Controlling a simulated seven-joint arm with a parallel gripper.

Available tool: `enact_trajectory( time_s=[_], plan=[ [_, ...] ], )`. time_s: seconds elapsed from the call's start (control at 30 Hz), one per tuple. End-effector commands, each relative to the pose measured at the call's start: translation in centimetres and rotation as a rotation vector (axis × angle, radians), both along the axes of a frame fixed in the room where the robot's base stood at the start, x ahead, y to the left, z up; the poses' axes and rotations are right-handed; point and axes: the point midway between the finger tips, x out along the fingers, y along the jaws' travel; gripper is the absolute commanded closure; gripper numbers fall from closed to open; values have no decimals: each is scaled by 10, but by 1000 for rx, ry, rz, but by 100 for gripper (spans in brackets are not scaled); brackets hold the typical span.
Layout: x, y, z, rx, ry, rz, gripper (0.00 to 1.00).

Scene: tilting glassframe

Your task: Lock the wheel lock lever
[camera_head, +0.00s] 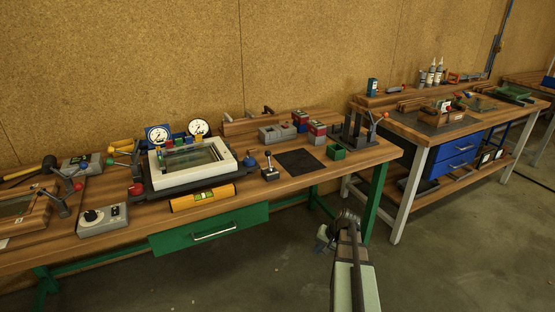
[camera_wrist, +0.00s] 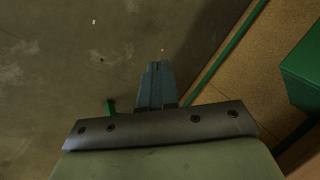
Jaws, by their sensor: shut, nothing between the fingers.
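My gripper (camera_wrist: 157,66) shows in the wrist view with its two fingers together and nothing between them. It is over the bare floor, apart from the bench. In the head view my arm rises from the bottom edge in front of the green-legged bench. The white glass frame (camera_head: 229,155) sits on a dark base on that bench. I cannot tell which is the wheel lock lever.
A yellow level (camera_head: 203,198) lies in front of the frame, and a grey control box (camera_head: 102,219) stands at left. A green drawer (camera_head: 212,232) hangs under the bench's front edge. A second bench (camera_head: 440,130) stands at right. The floor between is clear.

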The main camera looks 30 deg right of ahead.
Motion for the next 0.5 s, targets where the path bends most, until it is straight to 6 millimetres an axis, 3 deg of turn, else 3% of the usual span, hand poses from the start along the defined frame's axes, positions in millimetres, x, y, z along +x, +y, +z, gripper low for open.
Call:
enact_trajectory(
  time_s=[0.03,0.23,0.4,0.5],
  plan=[
    [16,-16,21,20,-52,-26,100],
    [73,-48,114,157,-288,-99,100],
    [124,-47,191,349,-497,-119,100],
    [141,-44,217,475,-589,-133,100]
  ],
)
